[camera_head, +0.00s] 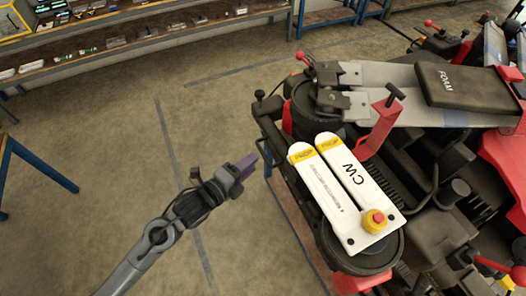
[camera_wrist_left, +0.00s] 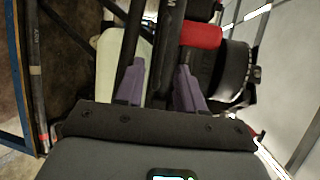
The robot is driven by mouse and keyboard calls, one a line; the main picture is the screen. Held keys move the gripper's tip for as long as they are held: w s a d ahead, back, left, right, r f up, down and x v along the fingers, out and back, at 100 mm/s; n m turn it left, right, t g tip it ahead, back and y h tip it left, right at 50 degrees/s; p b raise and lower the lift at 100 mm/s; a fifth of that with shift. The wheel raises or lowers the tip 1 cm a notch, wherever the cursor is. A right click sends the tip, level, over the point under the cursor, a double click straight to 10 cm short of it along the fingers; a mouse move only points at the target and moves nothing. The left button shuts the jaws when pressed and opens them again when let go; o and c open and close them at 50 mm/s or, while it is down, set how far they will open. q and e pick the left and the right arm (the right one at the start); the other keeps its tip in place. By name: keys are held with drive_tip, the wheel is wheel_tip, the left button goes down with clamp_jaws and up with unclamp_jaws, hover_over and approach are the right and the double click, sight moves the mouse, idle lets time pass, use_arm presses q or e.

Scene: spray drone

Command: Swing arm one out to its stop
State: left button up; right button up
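The spray drone (camera_head: 440,160) fills the right side of the head view. I cannot read which part is arm one. My left gripper (camera_head: 247,165) has purple fingers and is left of the drone, apart from the white piece. The left wrist view shows its fingers (camera_wrist_left: 158,88) spread, with dark bars beyond them and nothing clearly gripped. My right gripper is not in view.
A red bracket with a black T-handle (camera_head: 385,115) stands behind the white piece. A grey plate carries a black FOAM pad (camera_head: 465,90). Shelves with small parts (camera_head: 120,40) line the back left. A blue stand (camera_head: 35,165) is at the left edge. The floor (camera_head: 110,140) between is clear.

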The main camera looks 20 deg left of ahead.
sight(263, 153)
use_arm(q)
drive_tip(key=p+x, duration=0.1)
drive_tip(key=x, duration=0.5)
drive_tip(key=shift+w+d, duration=0.1)
drive_tip(key=shift+w, duration=0.15)
clamp_jaws()
